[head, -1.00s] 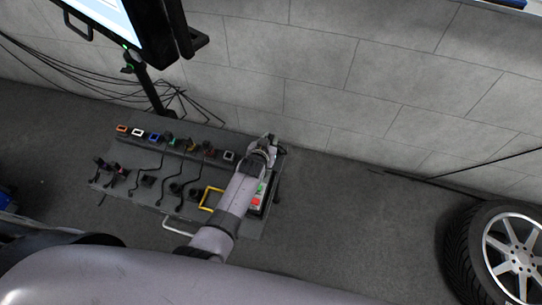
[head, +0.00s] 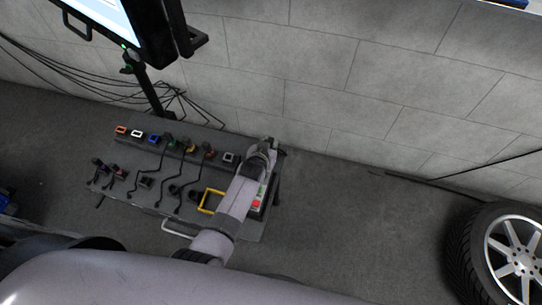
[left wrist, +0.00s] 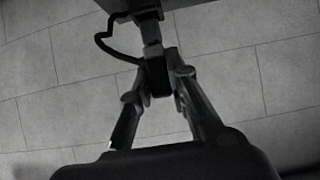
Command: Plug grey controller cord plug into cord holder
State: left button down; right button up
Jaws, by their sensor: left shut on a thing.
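My left gripper (head: 271,147) is over the far right end of the panel in the head view, and my arm hides part of that end. In the left wrist view its fingers (left wrist: 158,72) are shut on a dark plug (left wrist: 156,74). A lighter grey block (left wrist: 152,34) lies straight beyond the plug, in line with it; I cannot tell whether they are joined. A black cord (left wrist: 106,42) loops out to the left. A grey-rimmed socket (head: 229,157) sits on the panel left of the gripper. The cord holder cannot be clearly told apart. My right gripper is not in view.
The grey panel (head: 150,197) carries a row of coloured sockets (head: 154,138), several black plugs with cords and a yellow frame (head: 211,201). A monitor (head: 125,30) stands behind at left. A wall (head: 330,80) rises behind. A wheel (head: 500,255) is at right.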

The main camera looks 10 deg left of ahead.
pick_arm(q)
jog(key=shift+f+b, duration=0.95)
jog(key=shift+f, duration=0.3)
jog(key=c, duration=1.5)
grip_release()
jog(key=shift+o, duration=0.2)
jog(key=v, duration=1.2)
